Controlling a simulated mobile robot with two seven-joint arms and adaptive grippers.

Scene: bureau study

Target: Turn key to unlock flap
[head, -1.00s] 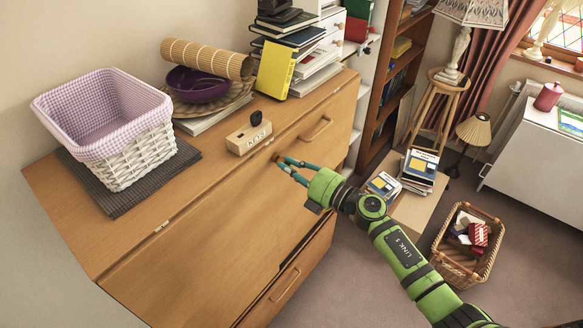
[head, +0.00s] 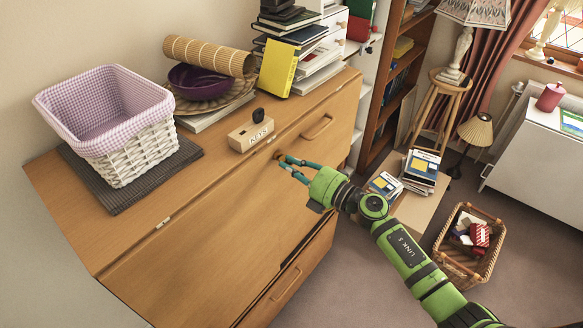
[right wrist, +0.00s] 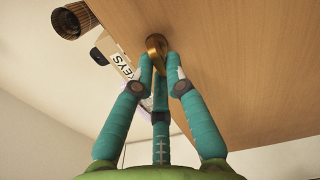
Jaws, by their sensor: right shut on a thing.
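The flap (head: 215,215) is the broad wooden front of the bureau and it is closed. A small brass key (right wrist: 155,42) is at the flap's upper edge, with only its rounded brass part showing in the right wrist view. My right gripper (head: 284,161) has its teal fingertips at this spot and is shut on the key. In the right wrist view the gripper (right wrist: 160,66) has its fingers closed together just below the brass. The fingers hide most of the key and its keyhole, so its turn angle cannot be told. My left gripper is not in view.
A wooden KEYS block (head: 250,136) with a dark piece on it stands on the bureau top, close above the gripper. Open floor lies in front of the flap.

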